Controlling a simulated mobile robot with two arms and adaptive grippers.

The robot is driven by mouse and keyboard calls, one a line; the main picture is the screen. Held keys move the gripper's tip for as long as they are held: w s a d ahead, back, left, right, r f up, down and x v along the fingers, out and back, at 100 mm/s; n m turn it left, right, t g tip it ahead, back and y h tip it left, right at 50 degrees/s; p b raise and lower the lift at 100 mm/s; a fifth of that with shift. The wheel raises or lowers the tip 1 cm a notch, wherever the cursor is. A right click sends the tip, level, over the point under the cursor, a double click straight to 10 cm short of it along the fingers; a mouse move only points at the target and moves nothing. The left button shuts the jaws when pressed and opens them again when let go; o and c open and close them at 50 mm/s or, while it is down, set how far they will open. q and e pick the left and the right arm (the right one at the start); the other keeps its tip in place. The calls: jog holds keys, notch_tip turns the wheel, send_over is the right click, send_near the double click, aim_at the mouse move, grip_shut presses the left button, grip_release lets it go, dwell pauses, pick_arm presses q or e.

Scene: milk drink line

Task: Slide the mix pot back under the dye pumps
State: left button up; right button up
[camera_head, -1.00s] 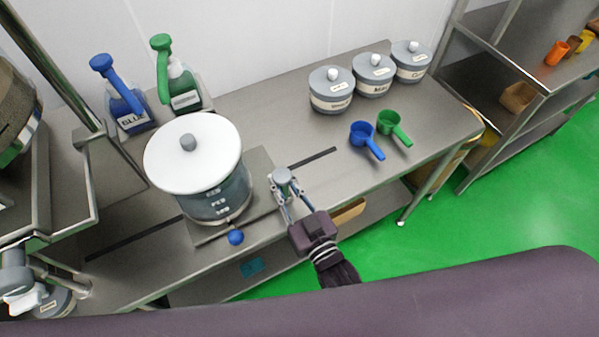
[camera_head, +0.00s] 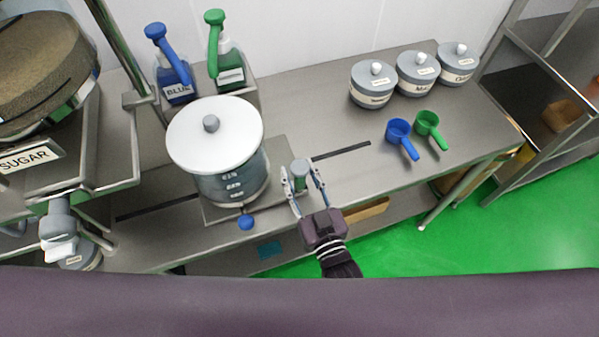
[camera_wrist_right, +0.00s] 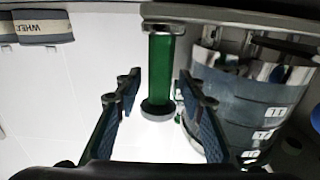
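The mix pot (camera_head: 232,184) is a grey see-through vessel with markings, a white lid (camera_head: 236,137) and a blue knob low in front. It stands upright on a flat metal plate (camera_head: 280,157) in front of the dye pumps. The blue pump (camera_head: 178,80) and the green pump (camera_head: 230,68) stand behind it on a small stand. Beside the pot is a green upright post (camera_wrist_right: 160,72) with a grey cap (camera_head: 300,167). My right gripper (camera_head: 303,190) is open, its fingers on either side of the post with gaps visible in the wrist view. My left gripper does not show.
A dark slot (camera_head: 340,153) runs along the table. A blue scoop (camera_head: 399,133), a green scoop (camera_head: 428,124) and three lidded jars (camera_head: 373,84) are to the right. A sugar hopper (camera_head: 45,75) is at the left. Bare tabletop lies right of the post.

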jog(key=v, duration=1.2)
dwell(0.5)
jog(key=s+d+f+g+h+b, duration=0.1)
jog(key=s+d+f+g, duration=0.15)
jog(key=f, duration=0.95)
jog(key=s+d+f+g+h+b, duration=0.1)
jog(key=s+d+f+g, duration=0.15)
jog(key=f, duration=0.85)
jog(key=s+d+f+g+h+b, duration=0.1)
jog(key=s+d+f+g, duration=0.15)
jog(key=f, duration=0.95)
jog(key=s+d+f+g+h+b, duration=0.1)
jog(key=s+d+f+g, duration=0.3)
jog(key=s+d+f, duration=0.2)
jog(key=s+d+f+m+g+h+b, duration=0.1)
jog(key=s+d+f+g, duration=0.3)
jog(key=s+f, duration=0.7)
jog(key=shift+s+d+m+h, duration=0.3)
jog(key=shift+s+d+h, duration=0.4)
jog(key=shift+d, duration=0.4)
jog(key=shift+g, duration=0.25)
